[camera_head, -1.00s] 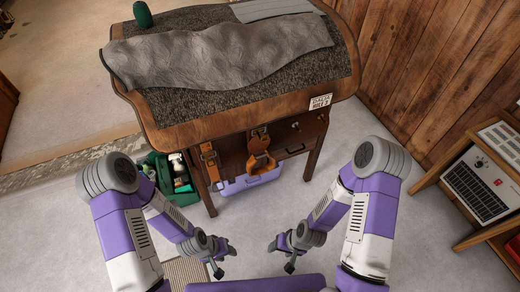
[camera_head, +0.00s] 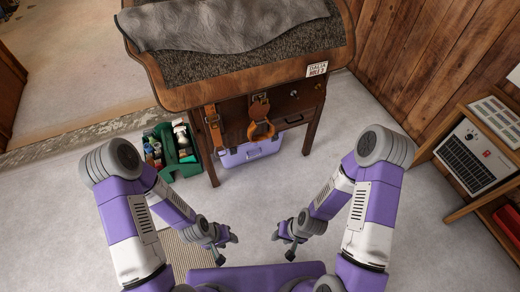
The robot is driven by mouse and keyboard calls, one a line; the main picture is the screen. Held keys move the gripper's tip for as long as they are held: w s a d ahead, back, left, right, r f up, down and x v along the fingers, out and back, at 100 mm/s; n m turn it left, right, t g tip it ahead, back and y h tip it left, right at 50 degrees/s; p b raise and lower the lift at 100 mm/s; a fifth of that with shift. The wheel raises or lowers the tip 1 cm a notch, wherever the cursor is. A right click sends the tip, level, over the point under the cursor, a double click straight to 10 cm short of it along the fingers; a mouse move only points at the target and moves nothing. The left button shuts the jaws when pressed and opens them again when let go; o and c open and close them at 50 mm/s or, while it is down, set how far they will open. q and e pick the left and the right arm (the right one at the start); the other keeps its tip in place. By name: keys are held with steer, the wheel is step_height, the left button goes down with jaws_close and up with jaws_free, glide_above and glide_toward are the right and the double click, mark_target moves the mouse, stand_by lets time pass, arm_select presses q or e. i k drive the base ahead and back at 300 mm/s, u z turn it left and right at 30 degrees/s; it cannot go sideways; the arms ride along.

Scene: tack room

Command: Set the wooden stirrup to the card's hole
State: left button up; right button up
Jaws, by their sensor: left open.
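The wooden stirrup (camera_head: 262,131) hangs from a leather strap on the front of the wooden stand (camera_head: 180,97). A second leather strap (camera_head: 213,125) hangs to its left. The white card (camera_head: 317,69) is fixed at the stand's front right edge; it appears to read "DALIA HOLE 3", the number being small. My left gripper (camera_head: 222,250) is open and empty, low in front of the stand. My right gripper (camera_head: 285,248) is to its right, also low and apart from the stirrup; its fingers are too small to judge.
A purple box (camera_head: 250,153) sits on the floor under the stand. A green crate (camera_head: 178,168) of bottles stands left of it. A wooden shelf (camera_head: 455,160) with a heater-like unit is at right. The floor between my arms and the stand is clear.

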mark_target(257, 112)
steer(key=z, duration=0.4)
steer(key=i, duration=0.95)
steer(key=u, duration=0.4)
